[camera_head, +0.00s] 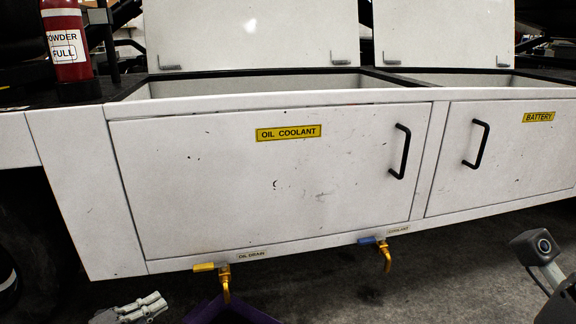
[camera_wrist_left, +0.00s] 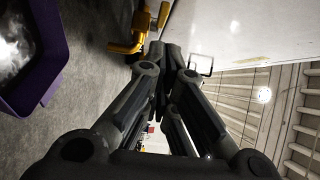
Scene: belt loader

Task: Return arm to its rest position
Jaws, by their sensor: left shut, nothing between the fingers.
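My left gripper (camera_head: 143,308) shows at the bottom left of the head view, low in front of the loader's white side. It is shut and empty; in the left wrist view its fingers (camera_wrist_left: 168,62) meet with nothing between them. The yellow oil drain valve (camera_head: 225,280) is just to its right, and the valve (camera_wrist_left: 138,30) is close to the fingertips in the left wrist view. Its handle and spout are yellow. My right gripper does not show clearly; only a grey part with a camera is at the lower right edge of the head view.
A purple bin (camera_head: 232,312) stands on the floor under the drain; it also shows in the left wrist view (camera_wrist_left: 52,82). A blue-handled coolant valve (camera_head: 384,250) is further right. The oil coolant door (camera_head: 270,190) and battery door (camera_head: 510,150) are shut. A red extinguisher (camera_head: 70,45) stands upper left.

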